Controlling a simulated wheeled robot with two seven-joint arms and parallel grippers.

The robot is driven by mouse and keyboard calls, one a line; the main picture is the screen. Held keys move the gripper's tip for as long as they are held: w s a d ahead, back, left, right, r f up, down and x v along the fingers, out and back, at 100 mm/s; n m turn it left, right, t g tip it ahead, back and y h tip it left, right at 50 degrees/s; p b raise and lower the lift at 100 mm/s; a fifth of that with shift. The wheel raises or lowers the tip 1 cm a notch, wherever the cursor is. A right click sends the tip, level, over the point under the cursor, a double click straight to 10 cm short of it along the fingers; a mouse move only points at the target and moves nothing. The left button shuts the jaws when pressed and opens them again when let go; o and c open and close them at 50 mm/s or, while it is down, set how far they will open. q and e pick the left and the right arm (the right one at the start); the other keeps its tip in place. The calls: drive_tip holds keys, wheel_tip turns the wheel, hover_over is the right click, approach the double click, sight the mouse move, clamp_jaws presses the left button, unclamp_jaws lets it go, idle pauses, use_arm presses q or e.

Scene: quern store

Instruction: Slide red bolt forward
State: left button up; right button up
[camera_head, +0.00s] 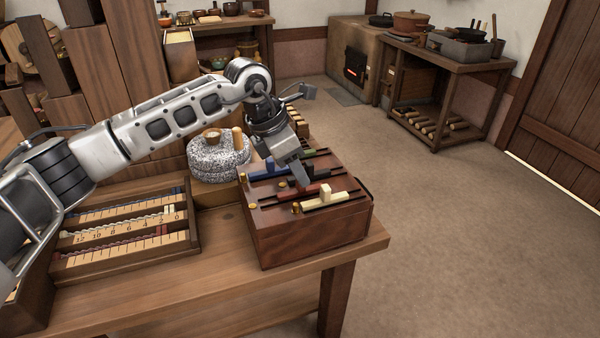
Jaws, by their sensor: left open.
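A dark wooden box (315,235) stands at the right end of the table, with several coloured bolts in slots on its top. The red bolt (287,195) lies between the cream bolt (326,201) in front and the blue bolt (266,172) behind. A green bolt (309,153) lies farther back. My left gripper (302,181) points down over the box top with its fingertips at the red bolt. It is open. Its fingers hide part of the red bolt, and I cannot tell whether they touch it. My right gripper is out of view.
A speckled stone quern (216,160) stands behind the box, to the left. A wooden tray with numbered scales (125,235) lies left of it. The table's front right edge (385,240) is close to the box. Open floor (450,230) lies to the right, with a stove (355,60) beyond.

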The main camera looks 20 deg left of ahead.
use_arm(q)
drive_tip(key=v, duration=1.3)
drive_tip(key=shift+p, duration=0.45)
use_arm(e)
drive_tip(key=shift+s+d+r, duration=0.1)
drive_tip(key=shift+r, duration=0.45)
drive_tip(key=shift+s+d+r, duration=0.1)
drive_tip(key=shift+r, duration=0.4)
use_arm(q)
drive_tip(key=shift+r, duration=0.1)
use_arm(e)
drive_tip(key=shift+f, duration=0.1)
